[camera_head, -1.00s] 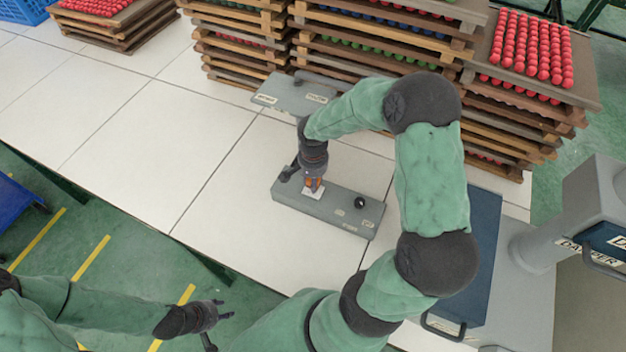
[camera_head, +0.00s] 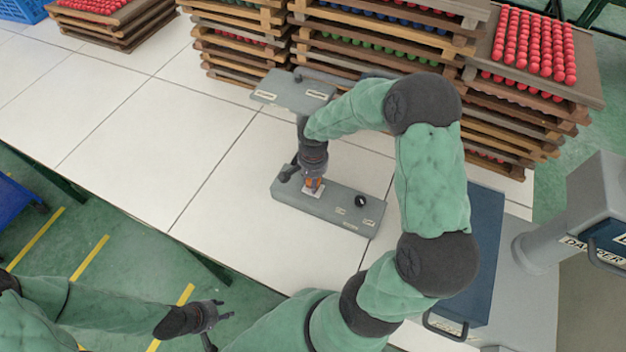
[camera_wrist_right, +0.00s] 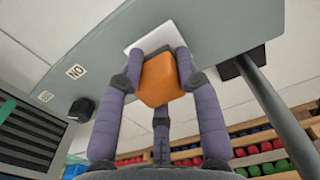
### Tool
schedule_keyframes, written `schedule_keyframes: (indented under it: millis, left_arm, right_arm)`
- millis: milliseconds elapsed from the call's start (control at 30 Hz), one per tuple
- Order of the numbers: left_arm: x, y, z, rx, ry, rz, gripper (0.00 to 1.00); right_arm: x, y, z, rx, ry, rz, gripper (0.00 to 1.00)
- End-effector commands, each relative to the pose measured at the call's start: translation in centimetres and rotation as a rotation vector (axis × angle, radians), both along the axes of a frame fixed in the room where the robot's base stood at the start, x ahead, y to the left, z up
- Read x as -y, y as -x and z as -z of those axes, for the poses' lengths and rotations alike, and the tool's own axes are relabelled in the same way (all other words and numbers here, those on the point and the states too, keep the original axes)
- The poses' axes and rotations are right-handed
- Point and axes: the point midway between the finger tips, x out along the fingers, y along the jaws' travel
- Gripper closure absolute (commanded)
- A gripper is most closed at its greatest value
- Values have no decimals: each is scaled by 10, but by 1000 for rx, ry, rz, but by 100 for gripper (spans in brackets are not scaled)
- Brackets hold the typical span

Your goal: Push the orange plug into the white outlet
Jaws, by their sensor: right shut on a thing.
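The orange plug (camera_wrist_right: 160,80) is between the fingers of my right gripper (camera_wrist_right: 157,68), which is shut on it. In the head view the plug (camera_head: 313,183) shows as a small orange patch under my right gripper (camera_head: 314,179). The white outlet (camera_wrist_right: 150,40) lies right at the plug's far end in the wrist view. In the head view the outlet (camera_head: 313,193) is a white plate on a grey box (camera_head: 350,212). The plug and fingers hide the outlet's middle, so I cannot tell how deep the plug sits. My left gripper (camera_head: 222,318) is open and empty over the floor.
A black knob (camera_head: 361,201) and small labels are on the grey box. A grey panel (camera_head: 292,91) stands behind the right hand. Stacked wooden trays (camera_head: 380,40) with coloured balls line the back. White table (camera_head: 150,150) is clear to the left.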

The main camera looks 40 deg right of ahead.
Motion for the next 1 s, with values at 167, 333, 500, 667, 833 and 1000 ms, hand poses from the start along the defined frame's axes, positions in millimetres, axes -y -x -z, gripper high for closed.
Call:
schedule_keyframes:
  millis: [167, 333, 500, 667, 833, 1000]
  left_arm:
    - [0, 0, 0, 0, 0, 0, 60]
    - [0, 0, 3, 0, 0, 0, 60]
    - [0, 0, 7, 0, 0, 0, 60]
    - [0, 0, 10, 0, 0, 0, 60]
    - [0, 0, 10, 0, 0, 0, 60]
    - [0, 0, 10, 0, 0, 0, 60]
  right_arm:
    - [0, 0, 0, 0, 0, 0, 94]
    - [0, 0, 2, 0, 0, 0, 94]
    - [0, 0, 6, 0, 0, 0, 94]
    - [0, 0, 8, 0, 0, 0, 94]
    - [0, 0, 9, 0, 0, 0, 94]
    - [0, 0, 9, 0, 0, 0, 94]
